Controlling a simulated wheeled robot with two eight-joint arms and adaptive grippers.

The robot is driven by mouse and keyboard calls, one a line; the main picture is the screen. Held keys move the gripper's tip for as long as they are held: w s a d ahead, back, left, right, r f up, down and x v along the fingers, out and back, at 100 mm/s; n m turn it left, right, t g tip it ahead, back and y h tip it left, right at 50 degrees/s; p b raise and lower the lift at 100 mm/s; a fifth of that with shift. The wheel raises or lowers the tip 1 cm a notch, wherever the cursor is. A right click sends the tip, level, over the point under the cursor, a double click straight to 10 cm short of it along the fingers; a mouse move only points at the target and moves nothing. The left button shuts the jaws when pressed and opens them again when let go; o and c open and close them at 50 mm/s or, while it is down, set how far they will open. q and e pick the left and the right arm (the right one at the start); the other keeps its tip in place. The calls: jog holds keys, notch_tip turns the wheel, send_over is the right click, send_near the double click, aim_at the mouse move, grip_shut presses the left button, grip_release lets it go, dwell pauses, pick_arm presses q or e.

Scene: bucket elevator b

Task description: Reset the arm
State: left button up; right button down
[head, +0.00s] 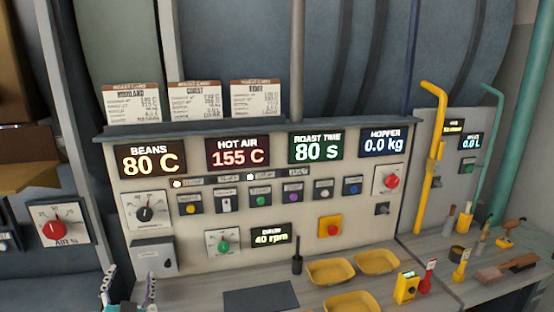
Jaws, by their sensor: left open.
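My left gripper (129,290) shows at the bottom left edge of the head view. Only its two upright fingers are in view, spread apart with nothing between them. It is open, in front of the lower left corner of the grey control panel (290,218), below a grey box with a slanted lid (154,255). The rest of the left arm is out of the frame. My right gripper and arm are not in view.
Yellow trays (331,271), a dark mat (261,297) and a yellow handheld device (406,287) lie on the bench below the panel. Brushes and small tools stand at the right, near a yellow pipe (430,160). An AIR % dial (57,228) is at the left.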

pick_arm(q)
jog(key=s+d+f+n+g+h, duration=0.1)
jog(key=s+d+f+g+h, duration=0.5)
jog(key=s+d+f+g, duration=0.4)
jog(key=s+d+f, duration=0.5)
jog(key=s+d, duration=0.1)
jog(key=d, duration=0.1)
jog(key=shift+n, duration=0.4)
jog(key=shift+d+f, duration=0.1)
